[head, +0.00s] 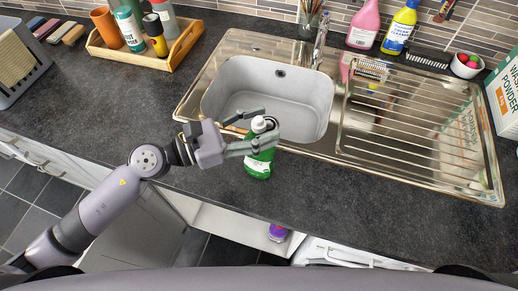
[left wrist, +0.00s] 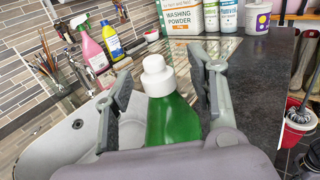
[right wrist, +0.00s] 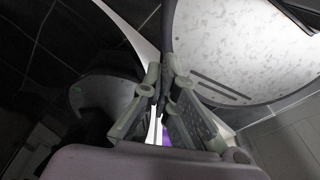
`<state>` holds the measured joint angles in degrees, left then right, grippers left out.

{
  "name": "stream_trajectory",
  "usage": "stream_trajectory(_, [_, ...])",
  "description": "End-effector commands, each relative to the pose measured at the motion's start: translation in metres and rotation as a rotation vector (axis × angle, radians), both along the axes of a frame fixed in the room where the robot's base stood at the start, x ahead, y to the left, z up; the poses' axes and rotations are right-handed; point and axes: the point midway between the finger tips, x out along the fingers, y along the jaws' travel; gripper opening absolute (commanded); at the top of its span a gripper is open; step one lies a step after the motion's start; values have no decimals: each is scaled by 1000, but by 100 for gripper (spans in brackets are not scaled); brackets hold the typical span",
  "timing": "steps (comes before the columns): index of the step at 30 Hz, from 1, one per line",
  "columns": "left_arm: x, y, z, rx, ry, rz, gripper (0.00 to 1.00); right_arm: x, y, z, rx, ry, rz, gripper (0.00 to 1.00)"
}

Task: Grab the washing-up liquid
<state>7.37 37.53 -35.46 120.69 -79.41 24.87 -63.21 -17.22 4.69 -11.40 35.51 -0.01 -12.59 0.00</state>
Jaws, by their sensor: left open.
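The washing-up liquid is a green bottle (head: 258,165) with a white cap, upright on the dark worktop at the sink's front edge. My left gripper (head: 270,124) is open, with its fingers on either side of the bottle's upper part. In the left wrist view the bottle (left wrist: 172,120) stands between the two spread fingers (left wrist: 165,75), with gaps beside its cap. Its lower part is hidden there. My right gripper (right wrist: 162,70) shows only in the right wrist view, its fingertips close together with nothing clearly held.
The sink basin (head: 265,95) lies behind the bottle, with a ribbed drainer (head: 415,125) to the right. A pink bottle (head: 363,25) and a yellow bottle (head: 399,28) stand at the back. A wooden tray (head: 180,47) holds several containers. The front right worktop (head: 350,190) is clear.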

Motion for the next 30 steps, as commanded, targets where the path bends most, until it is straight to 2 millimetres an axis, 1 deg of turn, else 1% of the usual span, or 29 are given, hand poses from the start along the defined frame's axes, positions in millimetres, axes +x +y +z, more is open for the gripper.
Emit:
stream_trajectory(3, [0,0,0,0,0,0,50,0,0,-1,0,-1,0,0])
stream_trajectory(26, [0,1,0,0,0,1,0,1,3,-1,3,-1,0,0])
stream_trajectory(30, [0,1,0,1,-1,2,0,1,3,-1,3,-1,0,0])
